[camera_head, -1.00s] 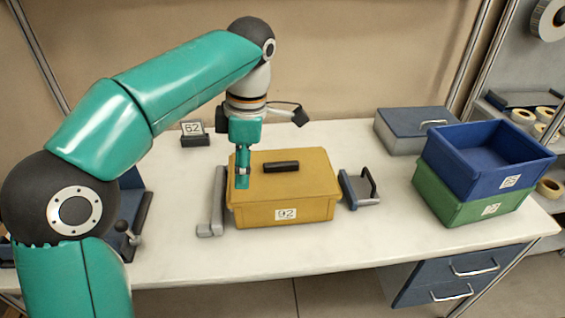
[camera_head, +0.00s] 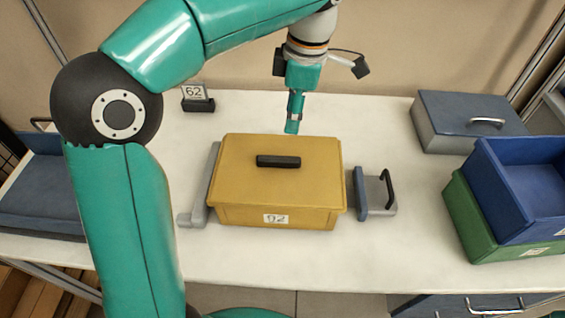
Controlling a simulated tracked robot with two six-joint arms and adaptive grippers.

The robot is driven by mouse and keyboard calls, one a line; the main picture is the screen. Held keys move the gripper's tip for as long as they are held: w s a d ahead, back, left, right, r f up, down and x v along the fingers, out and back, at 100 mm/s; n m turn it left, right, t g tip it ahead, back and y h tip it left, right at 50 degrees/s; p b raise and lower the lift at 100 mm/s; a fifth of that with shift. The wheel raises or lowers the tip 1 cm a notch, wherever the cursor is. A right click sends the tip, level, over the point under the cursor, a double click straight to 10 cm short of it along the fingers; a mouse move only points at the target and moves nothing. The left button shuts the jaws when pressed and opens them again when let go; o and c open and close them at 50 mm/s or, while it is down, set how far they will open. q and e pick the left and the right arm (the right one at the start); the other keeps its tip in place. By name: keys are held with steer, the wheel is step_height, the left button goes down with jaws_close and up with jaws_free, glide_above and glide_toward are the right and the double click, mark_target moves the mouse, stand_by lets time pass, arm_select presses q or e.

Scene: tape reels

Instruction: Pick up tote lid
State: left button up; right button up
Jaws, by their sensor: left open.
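The yellow tote (camera_head: 240,208) stands on the white table, with a label reading 92 on its front. Its flat yellow lid (camera_head: 240,178) is on top, with a black bar handle (camera_head: 278,161) in the middle. My left gripper (camera_head: 292,127) points down above and behind the handle, close to the lid's back edge in the picture. It is open and holds nothing; its fingers overlap from this side. My right gripper is not in view.
A grey-blue case (camera_head: 468,122) lies back right. Blue (camera_head: 528,188) and green (camera_head: 466,222) totes are stacked right. A 62 sign (camera_head: 196,97) stands back left. The table front is clear.

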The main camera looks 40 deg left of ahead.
mark_target(279, 157)
arm_select(q)
steer(key=f, duration=0.2)
steer(key=a+f, duration=0.1)
steer(key=f, duration=0.2)
steer(key=s+f, duration=0.1)
steer(key=f, duration=0.2)
steer(key=shift+a+f, duration=0.15)
steer(key=shift+a, duration=0.15)
steer(key=shift+s+a+f+p, duration=0.15)
steer(key=shift+a+f+p, duration=0.1)
steer(key=shift+f, duration=1.1)
steer(key=shift+s+a+f+p, duration=0.1)
steer(key=shift+a+f, duration=0.1)
steer(key=shift+f, duration=1.1)
jaws_close()
